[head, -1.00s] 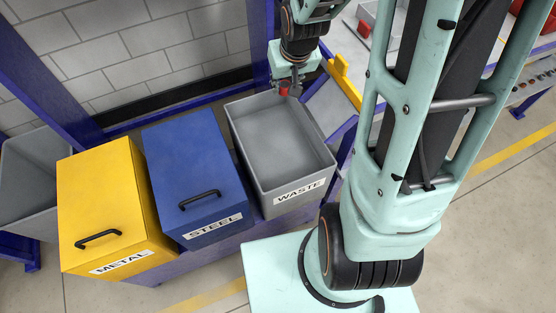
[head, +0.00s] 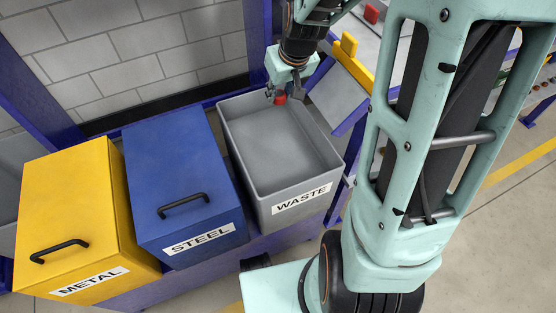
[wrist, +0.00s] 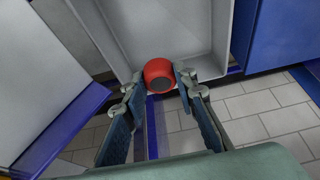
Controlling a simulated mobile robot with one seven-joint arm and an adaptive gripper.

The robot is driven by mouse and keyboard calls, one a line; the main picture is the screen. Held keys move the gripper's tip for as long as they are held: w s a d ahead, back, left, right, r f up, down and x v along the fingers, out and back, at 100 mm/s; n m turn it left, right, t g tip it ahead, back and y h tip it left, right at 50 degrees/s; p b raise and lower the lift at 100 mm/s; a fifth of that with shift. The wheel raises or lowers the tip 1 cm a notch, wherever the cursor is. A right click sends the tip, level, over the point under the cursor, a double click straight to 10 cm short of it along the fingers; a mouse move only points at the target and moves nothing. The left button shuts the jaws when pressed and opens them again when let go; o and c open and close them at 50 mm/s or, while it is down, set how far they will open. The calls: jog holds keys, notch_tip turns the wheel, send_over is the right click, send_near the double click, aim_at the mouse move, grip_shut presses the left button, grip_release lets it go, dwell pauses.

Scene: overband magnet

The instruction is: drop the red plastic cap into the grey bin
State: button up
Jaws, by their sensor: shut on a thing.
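The red plastic cap (head: 281,99) is held between the fingertips of my gripper (head: 277,97), above the back edge of the grey bin (head: 300,212) marked WASTE. In the wrist view the cap (wrist: 158,72) shows a round dark face, with a fingertip on each side. The grey bin (wrist: 200,32) lies beyond it there, and the cap overlaps the near edge of the bin in the picture. The bin looks empty. I cannot tell whether the cap is fully over the opening or over the rim.
A closed blue box (head: 180,165) marked STEEL stands left of the grey bin, and a closed yellow box (head: 75,200) marked METAL stands left of that. A grey sloped chute with a yellow edge (head: 350,62) is close behind the bin's right side. Blue posts stand behind.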

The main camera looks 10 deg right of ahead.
aim_at(283, 103)
notch_tip(283, 103, down, 6)
jog(key=b, duration=0.4)
jog(key=o, duration=1)
jog(key=shift+d+r, duration=0.1)
jog(key=shift+r, duration=0.05)
jog(key=shift+r, duration=0.2)
jog(key=v, duration=0.5)
jog(key=shift+r, duration=0.4)
jog(key=shift+s+r, duration=0.3)
jog(key=shift+r, duration=0.35)
